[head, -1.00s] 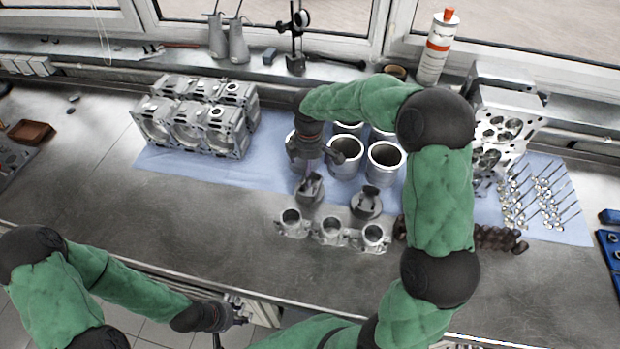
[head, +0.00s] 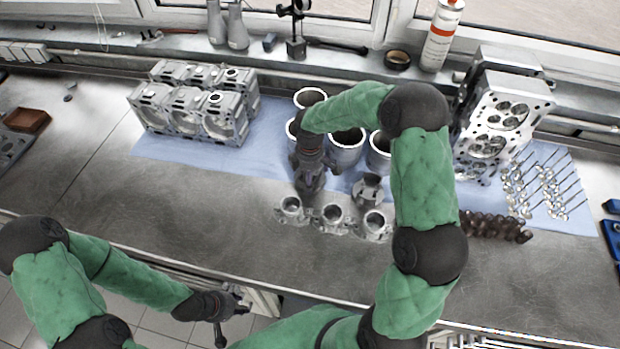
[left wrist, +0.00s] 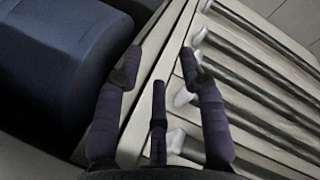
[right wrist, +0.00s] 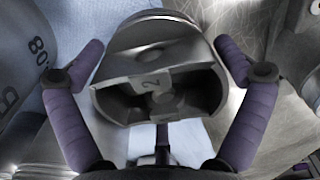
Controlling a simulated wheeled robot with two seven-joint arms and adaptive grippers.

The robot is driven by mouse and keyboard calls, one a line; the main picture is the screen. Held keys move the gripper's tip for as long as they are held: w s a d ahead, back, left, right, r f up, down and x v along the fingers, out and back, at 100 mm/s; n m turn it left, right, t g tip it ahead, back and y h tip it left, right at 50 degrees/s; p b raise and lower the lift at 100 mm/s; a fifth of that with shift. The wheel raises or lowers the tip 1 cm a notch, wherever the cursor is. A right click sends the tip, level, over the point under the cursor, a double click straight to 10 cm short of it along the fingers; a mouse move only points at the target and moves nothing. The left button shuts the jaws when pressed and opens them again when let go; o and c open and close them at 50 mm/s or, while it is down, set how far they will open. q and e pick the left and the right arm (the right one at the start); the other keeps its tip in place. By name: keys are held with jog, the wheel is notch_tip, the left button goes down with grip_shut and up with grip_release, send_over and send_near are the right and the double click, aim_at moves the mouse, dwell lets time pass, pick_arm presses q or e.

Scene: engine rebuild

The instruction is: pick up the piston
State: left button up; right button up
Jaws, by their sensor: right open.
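My left gripper (head: 232,312) is low at the front, away from the pistons. Its fingers (left wrist: 161,55) are apart and empty in the left wrist view.
Cylinder liners (head: 347,148) stand just behind the pistons on the blue cloth (head: 190,158). A row of metal housings (head: 332,218) lies in front. An engine block (head: 195,112) is left; a cylinder head (head: 500,115) and valves (head: 545,185) are right. The front left bench is clear.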

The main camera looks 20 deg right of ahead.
jog(key=c, duration=1.3)
jog(key=shift+o, duration=0.2)
